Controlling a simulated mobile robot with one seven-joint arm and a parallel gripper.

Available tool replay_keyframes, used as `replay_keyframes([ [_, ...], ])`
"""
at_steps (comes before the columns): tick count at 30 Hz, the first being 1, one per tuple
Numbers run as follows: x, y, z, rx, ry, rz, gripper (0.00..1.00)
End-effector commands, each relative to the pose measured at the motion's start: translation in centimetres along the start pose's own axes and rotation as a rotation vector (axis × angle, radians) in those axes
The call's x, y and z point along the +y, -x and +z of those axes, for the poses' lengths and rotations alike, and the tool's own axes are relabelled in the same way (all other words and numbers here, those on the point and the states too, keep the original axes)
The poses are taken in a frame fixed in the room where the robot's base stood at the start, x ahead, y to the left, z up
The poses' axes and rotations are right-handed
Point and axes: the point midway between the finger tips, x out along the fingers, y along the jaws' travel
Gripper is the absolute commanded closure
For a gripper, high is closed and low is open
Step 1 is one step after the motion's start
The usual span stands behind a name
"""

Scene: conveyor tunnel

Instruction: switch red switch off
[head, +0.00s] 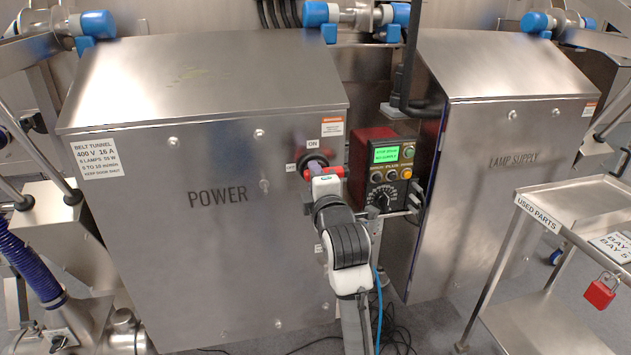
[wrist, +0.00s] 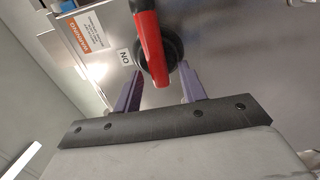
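The red switch handle (head: 336,171) sits on a black round base (head: 316,160) on the front of the POWER cabinet (head: 215,235). The handle looks roughly level in the head view, partly hidden by my gripper (head: 322,176). In the wrist view the red handle (wrist: 150,38) runs down between the two purple fingers of my gripper (wrist: 160,69). The fingers are open, with a gap on each side.
A control box (head: 385,165) with a green screen stands just right of the switch. The lamp supply cabinet (head: 510,170) is further right. A metal cart (head: 575,200) with a red padlock (head: 600,292) stands at the right. Cables lie on the floor below.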

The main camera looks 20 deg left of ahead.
Motion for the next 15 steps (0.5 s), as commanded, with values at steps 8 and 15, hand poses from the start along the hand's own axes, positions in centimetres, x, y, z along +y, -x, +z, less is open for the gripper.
replay_keyframes([
  [8, 0.0, 0.2, 0.0, -0.001, -0.001, 0.001, 0.59],
  [15, -0.1, 3.4, 0.1, -0.003, -0.001, 0.002, 0.59],
])
